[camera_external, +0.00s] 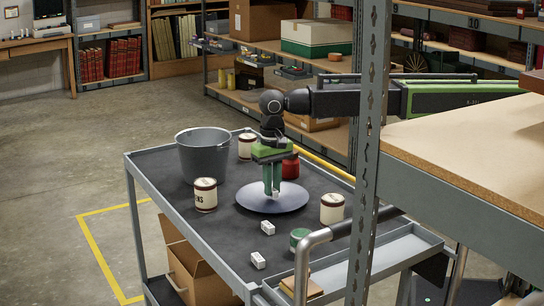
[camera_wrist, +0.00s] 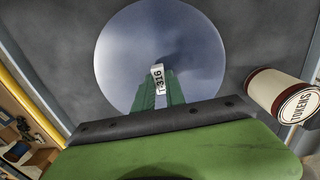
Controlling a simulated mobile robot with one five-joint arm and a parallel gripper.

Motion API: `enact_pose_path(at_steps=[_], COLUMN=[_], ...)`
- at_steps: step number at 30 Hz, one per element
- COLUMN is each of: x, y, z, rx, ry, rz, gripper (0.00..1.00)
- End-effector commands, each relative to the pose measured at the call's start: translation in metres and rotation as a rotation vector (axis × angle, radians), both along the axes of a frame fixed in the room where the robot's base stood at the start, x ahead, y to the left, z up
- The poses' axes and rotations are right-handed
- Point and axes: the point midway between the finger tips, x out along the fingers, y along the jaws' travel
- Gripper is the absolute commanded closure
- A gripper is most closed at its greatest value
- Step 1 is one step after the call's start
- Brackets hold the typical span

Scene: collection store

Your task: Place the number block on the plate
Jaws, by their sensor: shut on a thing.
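My gripper (camera_external: 272,187) points down over the round blue-grey plate (camera_external: 249,200) on the dark cart top. Its green fingers (camera_wrist: 160,92) are shut on a small white number block (camera_external: 276,194). In the wrist view the block (camera_wrist: 158,77) shows the number 316 between the fingertips. Behind it lies the plate (camera_wrist: 118,55), with nothing else on it. The block is low over the plate, and I cannot tell whether it touches. Two other white blocks lie on the cart in front of the plate, one nearer it (camera_external: 268,228) and one by the front edge (camera_external: 258,260).
A grey bucket (camera_external: 203,158) stands left of the plate. Cream tins stand at left (camera_external: 205,195), behind (camera_external: 247,146) and right (camera_external: 332,208). A red tin (camera_external: 290,167) is behind the plate. A shelf post (camera_external: 370,110) crosses the right foreground.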

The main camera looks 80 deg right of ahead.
Motion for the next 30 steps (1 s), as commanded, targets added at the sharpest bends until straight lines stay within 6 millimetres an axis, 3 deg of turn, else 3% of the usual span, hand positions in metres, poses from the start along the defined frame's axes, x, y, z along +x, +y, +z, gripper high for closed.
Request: enact_pose_path(at_steps=[9, 10, 14, 24, 30], x=[0.0, 0.0, 0.0, 0.0, 0.0], y=[0.0, 0.0, 0.0, 0.0, 0.0], z=[-0.003, -0.001, -0.001, 0.001, 0.021], rx=[0.0, 0.0, 0.0, 0.0, 0.0], ry=[0.0, 0.0, 0.0, 0.0, 0.0], rz=[0.0, 0.0, 0.0, 0.0, 0.0], gripper=[1.0, 0.81, 0.64, 0.63, 0.63])
